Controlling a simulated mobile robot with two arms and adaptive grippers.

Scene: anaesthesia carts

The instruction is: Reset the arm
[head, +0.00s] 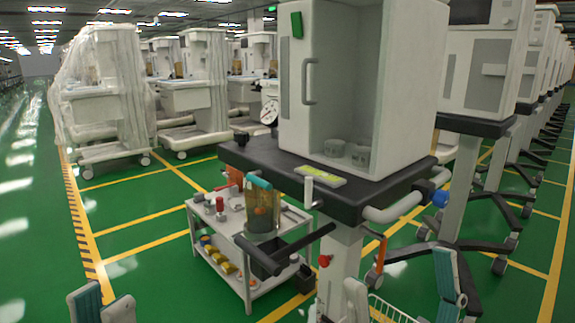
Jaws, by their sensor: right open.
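My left gripper (102,303) shows only its fingertips at the bottom left edge, over the green floor. The tips are close together, and the frame cuts off the rest, so I cannot tell whether it is open or shut. My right gripper (402,294) is at the bottom right with its two fingers wide apart. Most of both arms is out of view.
A white anaesthesia cart (420,90) with a dark worktop (262,162) stands close ahead. A small white trolley (240,235) holding bottles and small parts is left of its column. More carts stand behind and at right. Green floor (130,265) is clear at left.

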